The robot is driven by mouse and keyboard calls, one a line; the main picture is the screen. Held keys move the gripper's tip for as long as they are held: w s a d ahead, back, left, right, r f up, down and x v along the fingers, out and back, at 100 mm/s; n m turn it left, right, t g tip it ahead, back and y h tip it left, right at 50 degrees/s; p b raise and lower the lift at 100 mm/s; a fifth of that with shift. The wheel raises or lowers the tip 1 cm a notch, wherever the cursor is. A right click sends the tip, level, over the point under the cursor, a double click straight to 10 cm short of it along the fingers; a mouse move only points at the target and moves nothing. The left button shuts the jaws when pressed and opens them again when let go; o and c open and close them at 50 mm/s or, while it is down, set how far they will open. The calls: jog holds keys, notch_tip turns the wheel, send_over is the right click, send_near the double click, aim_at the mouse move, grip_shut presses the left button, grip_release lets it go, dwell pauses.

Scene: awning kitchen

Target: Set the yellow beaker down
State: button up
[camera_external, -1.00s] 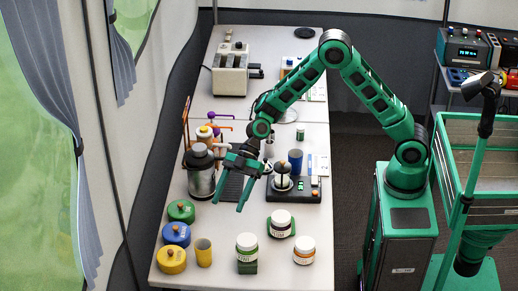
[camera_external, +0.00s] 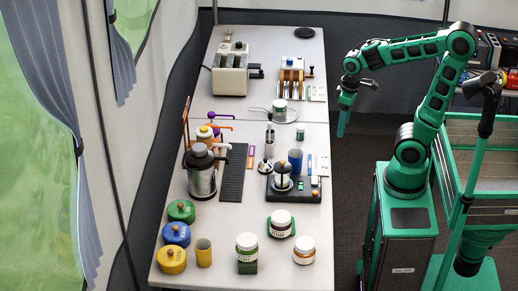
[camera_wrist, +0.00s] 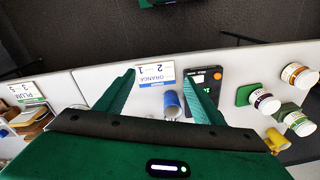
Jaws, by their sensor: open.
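The yellow beaker (camera_external: 203,252) stands upright on the near left of the white table (camera_external: 222,273), beside the yellow canister (camera_external: 171,260). A yellow shape at the right of the wrist view (camera_wrist: 276,140) looks like the same beaker. My gripper (camera_external: 342,124) hangs off the table's right side, pointing down, far from the beaker. In the wrist view its two fingers (camera_wrist: 158,92) are spread apart with nothing between them in grasp; the table lies beyond them.
A blue beaker (camera_external: 295,161) stands by a black scale (camera_external: 308,197). Lidded jars (camera_external: 281,223) stand at the near right. A metal flask (camera_external: 201,172), green canister (camera_external: 181,211) and blue canister (camera_external: 176,234) line the left. The table's middle front has some bare room.

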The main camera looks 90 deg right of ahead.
jog(key=s+m+g, duration=0.1)
jog(key=s+m, duration=0.2)
jog(key=s, duration=0.5)
jog(key=shift+s+d, duration=0.25)
jog(key=shift+d, duration=0.15)
